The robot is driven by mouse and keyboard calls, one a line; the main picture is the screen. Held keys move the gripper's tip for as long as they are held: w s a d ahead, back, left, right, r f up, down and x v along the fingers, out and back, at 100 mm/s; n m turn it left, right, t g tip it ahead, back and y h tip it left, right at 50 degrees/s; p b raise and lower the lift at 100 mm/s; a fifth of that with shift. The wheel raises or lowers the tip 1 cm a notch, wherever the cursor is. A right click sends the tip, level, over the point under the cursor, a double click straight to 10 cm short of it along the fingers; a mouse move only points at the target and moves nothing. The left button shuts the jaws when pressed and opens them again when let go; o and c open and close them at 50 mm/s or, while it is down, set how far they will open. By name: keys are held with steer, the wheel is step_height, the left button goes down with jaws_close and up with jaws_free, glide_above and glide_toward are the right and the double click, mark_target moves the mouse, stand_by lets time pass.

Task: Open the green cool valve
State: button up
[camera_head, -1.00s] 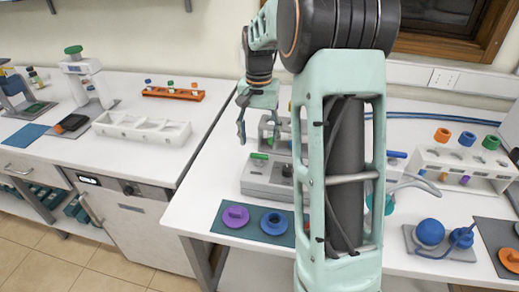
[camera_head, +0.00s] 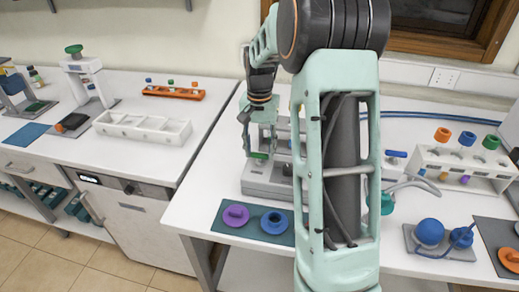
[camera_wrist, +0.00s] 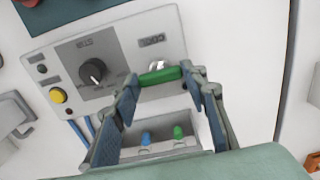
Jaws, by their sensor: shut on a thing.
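The green cool valve (camera_wrist: 160,76) is a short green bar handle on a silver stem, on the face of a grey and white device (camera_wrist: 60,62). It also shows in the head view (camera_head: 260,155), on top of the device base. My gripper (camera_wrist: 159,74) has one finger at each end of the green bar and is shut on it. In the head view my gripper (camera_head: 260,149) points down over the device from above. The bar lies nearly crosswise between the fingers. My fingers hide its tips.
A black knob (camera_wrist: 93,72) and a yellow button (camera_wrist: 57,95) sit beside the valve. Blue (camera_wrist: 146,137) and green (camera_wrist: 178,132) pieces stand in the device's recess. A dark mat (camera_head: 232,230) with purple and blue parts lies in front.

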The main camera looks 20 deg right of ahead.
steer(key=shift+n, duration=0.4)
steer(key=shift+c, duration=0.4)
steer(key=n, duration=0.3)
steer(key=shift+n, duration=0.4)
steer(key=n+p, duration=0.1)
steer(key=n, duration=0.3)
steer(key=shift+n, duration=0.3)
steer(key=n, duration=0.4)
steer(key=n+p, duration=0.1)
steer(key=n, duration=0.3)
steer(key=shift+n, duration=0.3)
steer(key=o, duration=1.2)
steer(key=shift+c, duration=0.2)
